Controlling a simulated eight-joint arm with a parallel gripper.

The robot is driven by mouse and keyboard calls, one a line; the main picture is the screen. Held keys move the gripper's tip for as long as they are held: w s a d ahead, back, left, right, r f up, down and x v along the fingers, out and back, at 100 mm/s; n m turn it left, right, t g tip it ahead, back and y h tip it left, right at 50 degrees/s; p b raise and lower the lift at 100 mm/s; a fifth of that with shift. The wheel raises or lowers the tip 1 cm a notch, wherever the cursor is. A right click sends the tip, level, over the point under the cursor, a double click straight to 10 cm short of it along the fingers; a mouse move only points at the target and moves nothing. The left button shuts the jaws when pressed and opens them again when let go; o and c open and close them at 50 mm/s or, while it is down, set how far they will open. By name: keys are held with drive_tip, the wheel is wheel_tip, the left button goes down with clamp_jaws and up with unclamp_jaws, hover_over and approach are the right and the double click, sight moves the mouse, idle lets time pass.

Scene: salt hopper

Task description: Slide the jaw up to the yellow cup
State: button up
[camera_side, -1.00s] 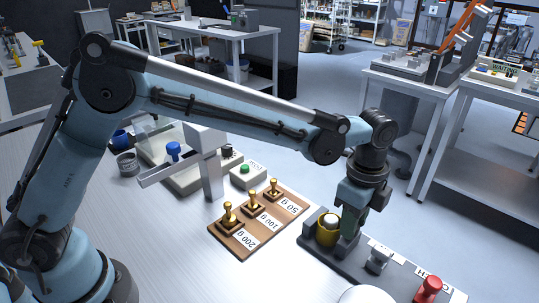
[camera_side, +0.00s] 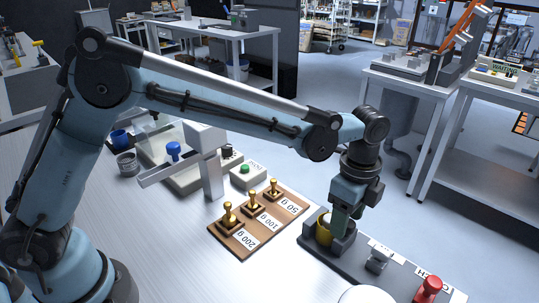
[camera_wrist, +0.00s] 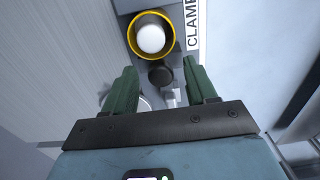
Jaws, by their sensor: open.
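The yellow cup (camera_side: 322,231) sits in the grey clamp (camera_side: 344,243) at the near right of the bench, partly hidden by my gripper in the side view. The wrist view shows the cup (camera_wrist: 131,42) from above as a yellow ring with a white round thing inside. A dark round knob (camera_wrist: 160,75), apparently on the clamp's jaw, stands just below the cup in that view. My gripper (camera_wrist: 161,82) is open, its green fingers left and right of the knob with gaps visible. In the side view my gripper (camera_side: 343,222) is low over the clamp, close beside the cup.
A wooden board (camera_side: 233,240) with brass weights lies left of the clamp. A grey knob (camera_side: 378,258) and a red knob (camera_side: 429,287) stand to its right. A white label (camera_wrist: 192,25) reading CLAMP lies beside the cup.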

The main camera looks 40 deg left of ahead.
wheel_tip(320, 180, up, 12)
idle(0.6)
drive_tip(key=s+a+r+n+t, duration=0.1)
drive_tip(key=s+a+n+t, duration=0.1)
drive_tip(key=a+n, duration=0.3)
drive_tip(key=s+a+r+n+t, duration=0.1)
drive_tip(key=s+a+n, duration=0.2)
drive_tip(key=a, duration=0.5)
drive_tip(key=s+a+f+n+t, duration=0.4)
drive_tip(key=s+a+f+n, duration=0.3)
drive_tip(key=a+n, duration=0.3)
drive_tip(key=shift+s, duration=0.8)
